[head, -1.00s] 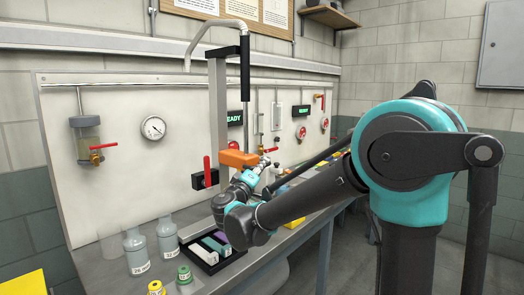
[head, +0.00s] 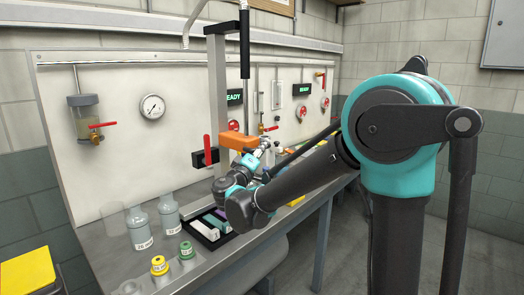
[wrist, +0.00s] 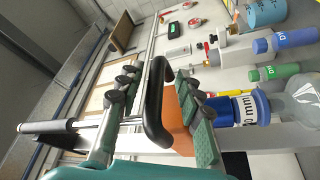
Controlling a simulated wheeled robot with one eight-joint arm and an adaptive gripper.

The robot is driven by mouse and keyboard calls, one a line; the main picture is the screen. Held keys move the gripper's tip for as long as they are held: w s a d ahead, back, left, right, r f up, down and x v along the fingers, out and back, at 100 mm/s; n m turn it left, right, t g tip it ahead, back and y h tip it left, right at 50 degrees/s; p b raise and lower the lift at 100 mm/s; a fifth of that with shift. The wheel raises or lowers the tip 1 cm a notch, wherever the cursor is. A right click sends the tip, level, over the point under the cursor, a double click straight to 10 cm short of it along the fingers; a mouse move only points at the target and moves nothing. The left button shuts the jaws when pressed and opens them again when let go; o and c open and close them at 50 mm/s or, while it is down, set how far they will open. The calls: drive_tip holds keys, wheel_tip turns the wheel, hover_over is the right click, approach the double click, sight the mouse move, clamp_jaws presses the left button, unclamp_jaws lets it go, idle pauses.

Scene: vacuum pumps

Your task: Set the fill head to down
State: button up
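The fill head appears to be the orange block (head: 237,141) on the upright grey column (head: 217,85) at the bench. In the wrist view the orange block (wrist: 179,130) carries a black loop handle (wrist: 153,105). My gripper (wrist: 155,82) is open, with one green-padded finger on each side of the handle. The handle lies between the fingers, and I see gaps beside it; whether a finger touches it is unclear. In the head view my gripper (head: 268,148) is beside the block, small and partly hidden by my arm.
A red lever (head: 208,148) stands left of the column. Glass bottles (head: 139,228), a black tray (head: 210,230) and yellow and green capped vials stand on the bench (head: 250,243). A blue-labelled bottle (wrist: 248,108) is near the fingers in the wrist view.

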drive_tip(key=shift+s, duration=0.1)
drive_tip(key=v, duration=1.2)
drive_tip(key=shift+f, duration=0.1)
drive_tip(key=d+f+m+g+h, duration=0.15)
drive_tip(key=d+f+g, duration=0.35)
drive_tip(key=d+f, duration=0.5)
drive_tip(key=d+f+m+g, duration=0.2)
drive_tip(key=d+f+g, duration=0.3)
drive_tip(key=d, duration=0.9)
drive_tip(key=s+d+f+m+g+y, duration=0.2)
drive_tip(key=s+d+f+y, duration=0.1)
drive_tip(key=s+f, duration=0.5)
drive_tip(key=s+d+f+m+g+y, duration=0.2)
drive_tip(key=s+f+y, duration=0.3)
drive_tip(key=s+f, duration=0.3)
drive_tip(key=shift+d+g, duration=0.35)
drive_tip(key=shift+g, duration=0.15)
